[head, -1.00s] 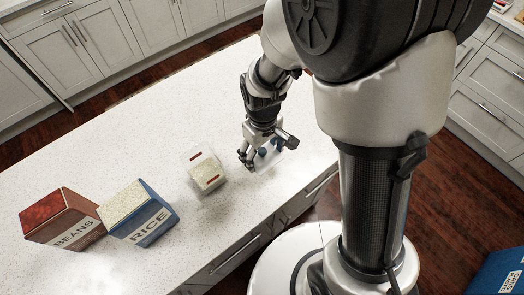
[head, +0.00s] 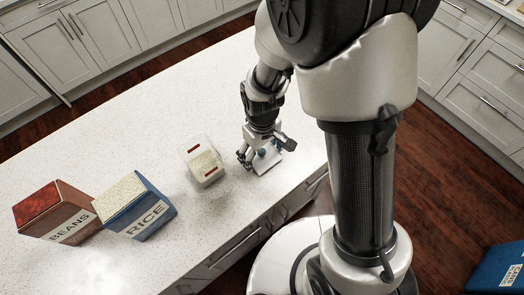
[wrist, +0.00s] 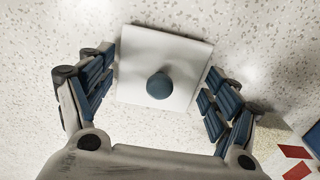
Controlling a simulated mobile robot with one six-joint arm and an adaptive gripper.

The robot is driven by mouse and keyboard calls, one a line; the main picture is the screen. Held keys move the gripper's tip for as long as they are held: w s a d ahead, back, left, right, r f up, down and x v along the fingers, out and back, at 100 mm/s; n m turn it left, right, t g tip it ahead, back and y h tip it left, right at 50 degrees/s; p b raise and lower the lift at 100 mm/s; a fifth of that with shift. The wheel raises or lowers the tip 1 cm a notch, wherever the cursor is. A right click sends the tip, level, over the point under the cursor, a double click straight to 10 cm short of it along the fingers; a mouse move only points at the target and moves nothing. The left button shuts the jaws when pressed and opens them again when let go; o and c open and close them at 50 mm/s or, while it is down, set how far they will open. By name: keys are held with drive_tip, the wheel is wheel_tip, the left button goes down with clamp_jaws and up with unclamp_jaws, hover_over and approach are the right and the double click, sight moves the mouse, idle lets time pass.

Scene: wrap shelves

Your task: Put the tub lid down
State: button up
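The tub lid is a white square plate (wrist: 140,75) with a round dark blue knob (wrist: 158,86) at its middle. It lies flat, seemingly on the counter, and also shows in the head view (head: 267,161). My gripper (wrist: 157,92) is above it, with fingers spread wide on the left and right of the lid. The finger pads are clear of the knob. In the head view my gripper (head: 265,151) is near the counter's front edge. The clear tub (head: 204,163) with pale contents and red marks stands just left of the lid.
A blue rice box (head: 137,210) and a red-brown beans box (head: 58,215) stand at the left of the speckled white counter (head: 140,120). The counter behind the tub is clear. Its front edge is close to the lid. A blue box (head: 497,270) is at the lower right.

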drive_tip(key=shift+o, duration=1)
drive_tip(key=shift+r, duration=0.1)
wheel_tip(320, 180, up, 12)
drive_tip(key=p, duration=0.4)
wheel_tip(320, 180, up, 12)
drive_tip(key=m+t, duration=0.2)
drive_tip(key=m, duration=0.1)
hover_over(262, 152)
drive_tip(key=s+d, duration=0.4)
drive_tip(key=d, duration=0.2)
drive_tip(key=s+d+r+m+t, duration=0.2)
drive_tip(key=s+d+r, duration=0.3)
drive_tip(key=s, duration=0.4)
drive_tip(key=shift+s+r+m+t, duration=0.15)
drive_tip(key=shift+r+m+t, duration=0.25)
drive_tip(key=shift+m, duration=0.5)
